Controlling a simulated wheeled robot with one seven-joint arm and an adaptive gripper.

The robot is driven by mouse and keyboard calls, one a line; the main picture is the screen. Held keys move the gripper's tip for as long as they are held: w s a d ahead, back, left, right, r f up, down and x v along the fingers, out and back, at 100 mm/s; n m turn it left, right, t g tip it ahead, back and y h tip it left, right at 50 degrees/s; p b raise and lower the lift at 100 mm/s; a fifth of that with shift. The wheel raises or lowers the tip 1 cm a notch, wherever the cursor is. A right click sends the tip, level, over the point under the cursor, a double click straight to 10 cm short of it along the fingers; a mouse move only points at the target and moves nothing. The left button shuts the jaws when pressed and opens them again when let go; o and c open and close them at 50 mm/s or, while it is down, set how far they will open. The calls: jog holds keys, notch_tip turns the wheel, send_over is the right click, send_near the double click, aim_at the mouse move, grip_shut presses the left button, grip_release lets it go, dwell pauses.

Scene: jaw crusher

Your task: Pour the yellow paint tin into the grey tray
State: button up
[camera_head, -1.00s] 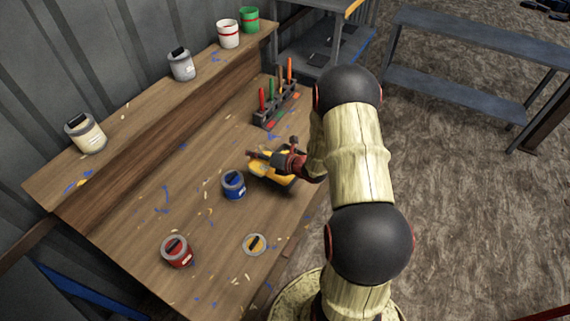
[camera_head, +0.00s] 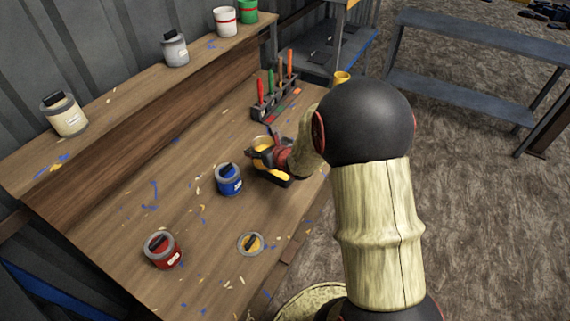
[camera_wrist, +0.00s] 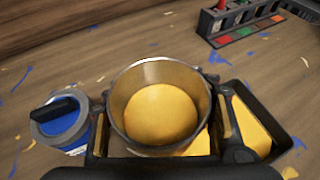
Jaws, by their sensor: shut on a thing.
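My gripper (camera_head: 264,155) is shut on the yellow paint tin, a metal tin (camera_wrist: 160,72) with yellow paint showing inside. In the wrist view its open mouth faces the camera between the two fingers. In the head view the tin (camera_head: 261,141) is partly hidden by my gripper and looks close to upright, though its exact tilt is hard to tell. The dark grey tray (camera_wrist: 288,118) lies under and beside the tin, with yellow paint visible in it. In the head view the tray (camera_head: 286,182) is mostly hidden by my gripper and wrist.
A blue tin (camera_head: 229,180) stands close left of the tray. A red tin (camera_head: 162,250) and a yellow-topped lid (camera_head: 250,243) lie nearer. A tool rack (camera_head: 272,100) stands behind. Several tins line the raised shelf (camera_head: 120,110). The bench middle-left is clear.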

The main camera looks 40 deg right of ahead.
jog(key=shift+r, duration=0.15)
jog(key=shift+r+p, duration=1.65)
jog(key=shift+r, duration=0.85)
jog(key=shift+f, duration=0.1)
jog(key=s+a+r+p, duration=0.3)
jog(key=s+r+p, duration=0.5)
jog(key=s+r, duration=0.2)
jog(key=s+a+r+p, duration=0.3)
jog(key=s+r+p, duration=0.6)
jog(key=s+r, duration=0.1)
jog(key=shift+s+a, duration=0.4)
jog(key=shift+s, duration=0.05)
